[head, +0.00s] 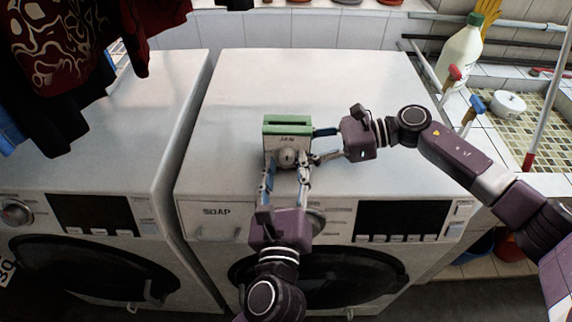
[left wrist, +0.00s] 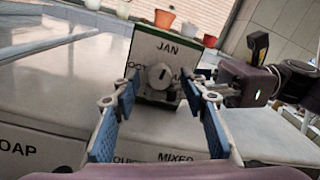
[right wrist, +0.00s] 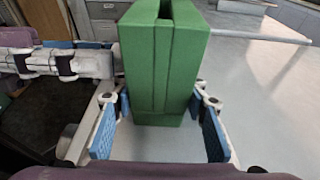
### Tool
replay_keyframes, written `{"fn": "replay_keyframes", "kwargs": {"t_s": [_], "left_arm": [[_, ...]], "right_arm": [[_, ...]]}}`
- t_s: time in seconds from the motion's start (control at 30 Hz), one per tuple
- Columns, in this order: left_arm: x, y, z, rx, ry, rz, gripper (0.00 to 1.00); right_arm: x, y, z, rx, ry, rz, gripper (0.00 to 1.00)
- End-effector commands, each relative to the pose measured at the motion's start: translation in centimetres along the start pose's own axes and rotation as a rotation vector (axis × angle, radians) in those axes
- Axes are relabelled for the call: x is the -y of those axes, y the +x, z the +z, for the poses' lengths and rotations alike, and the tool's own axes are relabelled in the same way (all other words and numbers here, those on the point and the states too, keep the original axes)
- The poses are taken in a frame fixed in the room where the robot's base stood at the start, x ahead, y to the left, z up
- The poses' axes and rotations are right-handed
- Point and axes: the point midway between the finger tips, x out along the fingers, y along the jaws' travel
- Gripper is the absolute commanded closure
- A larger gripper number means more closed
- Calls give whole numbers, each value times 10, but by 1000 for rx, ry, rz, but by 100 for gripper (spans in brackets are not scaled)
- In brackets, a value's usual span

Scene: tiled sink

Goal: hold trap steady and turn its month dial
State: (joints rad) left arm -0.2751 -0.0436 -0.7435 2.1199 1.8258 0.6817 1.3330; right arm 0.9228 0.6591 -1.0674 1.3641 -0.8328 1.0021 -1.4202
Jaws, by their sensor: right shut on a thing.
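The trap (head: 286,126) is an upright white box with a green slotted top, standing on the right washing machine. It also shows in the left wrist view (left wrist: 165,48), with JAN above its round grey dial (left wrist: 160,75) and OCT partly hidden at left. My right gripper (right wrist: 160,108) is shut on the trap's body from the right side; the green casing (right wrist: 160,60) fills the space between its pads. My left gripper (left wrist: 160,92) is open in front of the trap, its two fingers spread either side of the dial and apart from it.
Another washing machine (head: 150,110) stands at left, with dark clothes (head: 75,60) hanging above it. A tiled sink (head: 510,115) is at right, with a white bottle (head: 460,52) beside it. The white top around the trap is clear.

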Motion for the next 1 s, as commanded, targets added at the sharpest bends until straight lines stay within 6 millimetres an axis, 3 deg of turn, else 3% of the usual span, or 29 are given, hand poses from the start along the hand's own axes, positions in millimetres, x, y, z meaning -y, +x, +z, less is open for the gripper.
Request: {"fn": "replay_keyframes", "kwargs": {"t_s": [0.3,0.7,1.0], "left_arm": [[0,3,0,-1,0,0,60],[0,2,0,-1,0,0,100],[0,2,0,-3,111,1,100]], "right_arm": [[0,0,-1,-1,0,-1,73],[0,0,-1,-1,0,-1,73],[0,0,-1,-1,0,-1,73]]}}
